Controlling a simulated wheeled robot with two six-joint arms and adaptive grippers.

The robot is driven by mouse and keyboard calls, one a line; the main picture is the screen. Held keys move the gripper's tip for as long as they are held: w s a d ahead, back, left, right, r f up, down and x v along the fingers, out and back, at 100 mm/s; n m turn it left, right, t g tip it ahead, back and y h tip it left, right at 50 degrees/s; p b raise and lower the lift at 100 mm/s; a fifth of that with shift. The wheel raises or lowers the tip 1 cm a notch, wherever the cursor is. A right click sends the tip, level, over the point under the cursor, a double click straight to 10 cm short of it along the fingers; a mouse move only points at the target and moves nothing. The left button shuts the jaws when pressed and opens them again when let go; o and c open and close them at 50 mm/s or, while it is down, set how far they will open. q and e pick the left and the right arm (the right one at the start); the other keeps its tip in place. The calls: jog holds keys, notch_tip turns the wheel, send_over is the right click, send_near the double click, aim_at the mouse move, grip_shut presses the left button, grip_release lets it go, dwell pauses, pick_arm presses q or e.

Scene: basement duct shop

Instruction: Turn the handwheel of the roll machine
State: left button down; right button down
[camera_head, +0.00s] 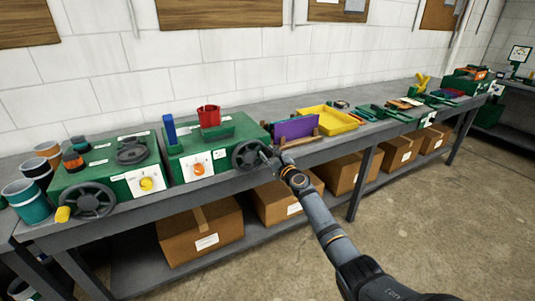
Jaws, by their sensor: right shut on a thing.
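Two green machines stand on the long grey bench. The right one (180,150) carries a red cup-like part, a blue upright piece and an orange knob on a white plate, with a dark handwheel (248,155) at its front right. My right gripper (268,157) is shut on the right rim of this handwheel, its arm reaching in from the lower right. The fingertips are small and partly hidden against the wheel. The left green machine (118,178) has a larger dark handwheel (87,201) with a yellow grip and a yellow knob. My left gripper is out of view.
A purple panel (296,128) and a yellow tray (326,121) lie just right of the gripped wheel. Several cans stand at the bench's left end, including a teal one (27,204). Cardboard boxes (199,232) fill the lower shelf. The floor (430,225) at right is clear.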

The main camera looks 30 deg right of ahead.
jog(key=shift+d+f+m, duration=0.1)
jog(key=shift+f+m, duration=0.65)
jog(key=shift+m, duration=0.45)
jog(key=c, duration=1.3)
grip_release()
jog(key=shift+f, duration=0.1)
jog(key=shift+o, duration=0.2)
jog(key=shift+s, duration=0.1)
jog(key=s, duration=1.1)
jog(key=shift+s+d, duration=0.2)
jog(key=shift+s, duration=0.2)
